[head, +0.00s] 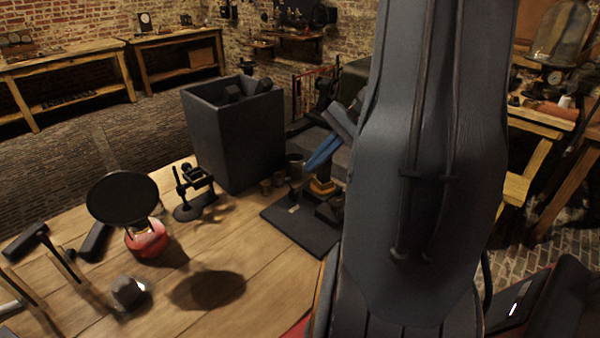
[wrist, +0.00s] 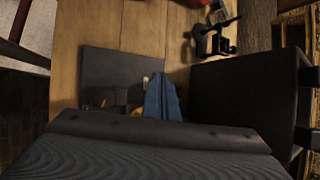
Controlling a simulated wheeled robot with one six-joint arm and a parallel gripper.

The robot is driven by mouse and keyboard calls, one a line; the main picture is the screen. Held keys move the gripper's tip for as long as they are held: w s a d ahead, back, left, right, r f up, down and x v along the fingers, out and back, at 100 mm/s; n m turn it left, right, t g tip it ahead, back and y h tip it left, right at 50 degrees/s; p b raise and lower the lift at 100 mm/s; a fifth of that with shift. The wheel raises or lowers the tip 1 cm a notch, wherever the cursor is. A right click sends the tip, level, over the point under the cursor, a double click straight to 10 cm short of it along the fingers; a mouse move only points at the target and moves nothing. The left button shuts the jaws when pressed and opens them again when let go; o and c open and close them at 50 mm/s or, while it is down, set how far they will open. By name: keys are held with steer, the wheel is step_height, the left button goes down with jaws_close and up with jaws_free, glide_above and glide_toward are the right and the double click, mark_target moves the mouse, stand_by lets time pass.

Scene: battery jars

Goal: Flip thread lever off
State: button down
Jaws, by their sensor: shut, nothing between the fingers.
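A dark flat base plate (head: 285,225) lies on the wooden bench and carries a dark device with an orange-yellow band (head: 322,188). In the wrist view the plate (wrist: 110,62) lies beyond my fingers, with a small pale piece (wrist: 146,79) on it; the piece also shows in the head view (head: 294,209). I cannot tell which part is the thread lever. My gripper (head: 318,158) has blue fingers, shut and empty, just above the device. In the wrist view the fingers (wrist: 162,95) hide part of the device; my arm hides more in the head view.
A tall dark bin (head: 232,135) stands close behind the plate; it fills the right of the wrist view (wrist: 245,95). Small cups stand beside the bin.

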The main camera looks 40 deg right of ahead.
mark_target(290, 178)
steer(key=d+r+m+t, duration=0.2)
steer(key=d+m+t, duration=0.1)
steer(key=d, duration=0.4)
steer(key=shift+g, duration=0.3)
steer(key=p+x, duration=0.3)
steer(key=x, duration=1)
steer(key=shift+f+p, duration=0.4)
steer(key=shift+f+b, duration=0.15)
steer(key=shift+b, duration=0.2)
